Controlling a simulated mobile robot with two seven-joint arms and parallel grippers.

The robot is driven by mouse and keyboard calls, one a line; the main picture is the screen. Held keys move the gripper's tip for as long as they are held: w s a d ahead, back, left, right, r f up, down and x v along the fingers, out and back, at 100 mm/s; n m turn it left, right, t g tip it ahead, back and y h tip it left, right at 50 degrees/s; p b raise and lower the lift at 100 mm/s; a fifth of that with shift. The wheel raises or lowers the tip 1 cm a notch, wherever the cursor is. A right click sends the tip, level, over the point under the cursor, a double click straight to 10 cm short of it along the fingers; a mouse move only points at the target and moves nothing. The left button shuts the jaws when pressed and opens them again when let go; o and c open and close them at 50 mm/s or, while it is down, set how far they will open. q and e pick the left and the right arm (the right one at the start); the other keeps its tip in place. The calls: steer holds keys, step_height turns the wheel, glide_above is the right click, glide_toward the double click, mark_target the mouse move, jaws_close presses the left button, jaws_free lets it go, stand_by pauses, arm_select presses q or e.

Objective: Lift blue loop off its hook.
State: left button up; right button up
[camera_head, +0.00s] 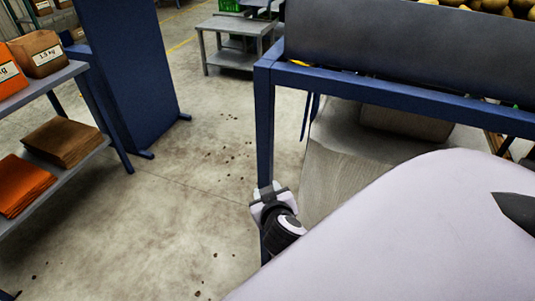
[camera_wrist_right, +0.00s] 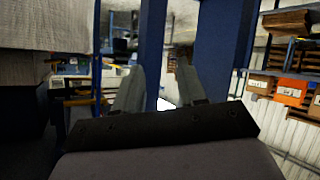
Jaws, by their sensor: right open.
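A thin dark-blue strip (camera_head: 305,115) hangs below the blue beam, just right of the post. It may be the blue loop, but I cannot make out a closed loop or a hook. My right gripper (camera_head: 266,192) is at the blue post, well below that strip, and is partly hidden by its own wrist. In the right wrist view its two fingers (camera_wrist_right: 160,75) are apart with nothing held between them. A blue upright (camera_wrist_right: 151,45) stands behind the gap. I cannot identify the loop in the wrist view. My left gripper is not in view.
The blue frame post (camera_head: 264,130) and beam (camera_head: 400,92) border the work area. Grey sheeting (camera_head: 335,180) hangs behind my pale arm. A shelf (camera_head: 62,82) with boxes and folded sacks stands left, beside a blue panel (camera_head: 130,70). The floor between is open.

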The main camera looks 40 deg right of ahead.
steer(key=shift+f, duration=0.1)
stand_by(0.5)
steer(key=s+a+f+n+y, duration=0.5)
steer(key=s+a+f+y, duration=0.3)
steer(key=s+a, duration=0.3)
steer(key=shift+s+f+p, duration=0.3)
steer(key=shift+s+f, duration=0.15)
steer(key=shift+s+a+y, duration=0.15)
steer(key=shift+s+y, duration=0.15)
jaws_close()
